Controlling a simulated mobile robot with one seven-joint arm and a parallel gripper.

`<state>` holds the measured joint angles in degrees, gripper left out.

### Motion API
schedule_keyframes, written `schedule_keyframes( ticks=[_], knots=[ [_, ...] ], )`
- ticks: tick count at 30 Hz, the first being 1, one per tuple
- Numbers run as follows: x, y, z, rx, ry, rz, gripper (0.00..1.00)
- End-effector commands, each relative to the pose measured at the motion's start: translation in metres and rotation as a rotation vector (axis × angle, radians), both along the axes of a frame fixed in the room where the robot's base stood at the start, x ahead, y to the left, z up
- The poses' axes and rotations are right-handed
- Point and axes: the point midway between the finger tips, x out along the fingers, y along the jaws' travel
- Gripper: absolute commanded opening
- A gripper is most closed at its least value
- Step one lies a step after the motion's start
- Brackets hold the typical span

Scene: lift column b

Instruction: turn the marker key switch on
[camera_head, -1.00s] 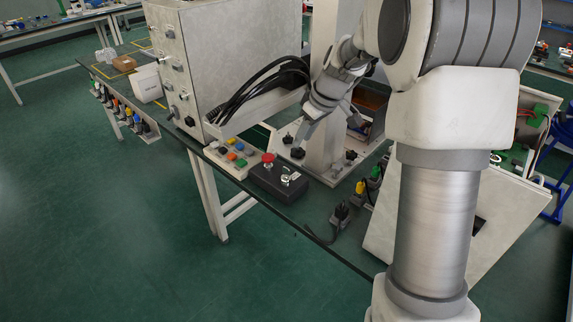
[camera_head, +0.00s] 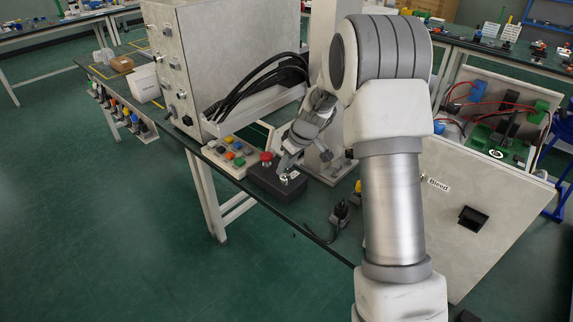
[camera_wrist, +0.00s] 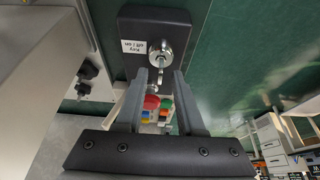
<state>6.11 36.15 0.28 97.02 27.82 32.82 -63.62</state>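The key switch (camera_head: 289,177) is a round silver lock with a key, on top of a dark control box (camera_head: 262,182) at the table edge. In the wrist view, the silver key switch (camera_wrist: 161,54) sits just past my fingertips, beside a white label (camera_wrist: 133,46) about key off and on. The switch's exact turn position is too small to tell. My gripper (camera_head: 285,165) is over the box; in the wrist view its two fingers (camera_wrist: 166,76) are apart with a gap between them, close to the key. I cannot tell whether they touch it.
A red mushroom button (camera_head: 266,157) stands on the same box, close to my gripper. A panel of coloured buttons (camera_head: 231,152) lies to the left. A large grey cabinet (camera_head: 215,60) with black cables stands behind. A black plug (camera_head: 340,211) lies to the right.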

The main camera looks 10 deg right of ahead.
Motion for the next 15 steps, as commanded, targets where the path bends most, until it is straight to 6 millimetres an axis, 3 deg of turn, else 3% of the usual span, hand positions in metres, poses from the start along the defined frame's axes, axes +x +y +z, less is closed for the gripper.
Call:
schedule_keyframes(
  ticks=[3, 9, 15],
  knots=[
    [0.0, 0.0, 0.0003, 0.0, 0.0, 0.0, 0.36],
    [0.0, 0.0, 0.0004, 0.0, 0.0, 0.0, 0.0],
    [-0.0001, -0.0001, 0.0006, 0.0, 0.0, 0.0, 0.0]
  ],
)
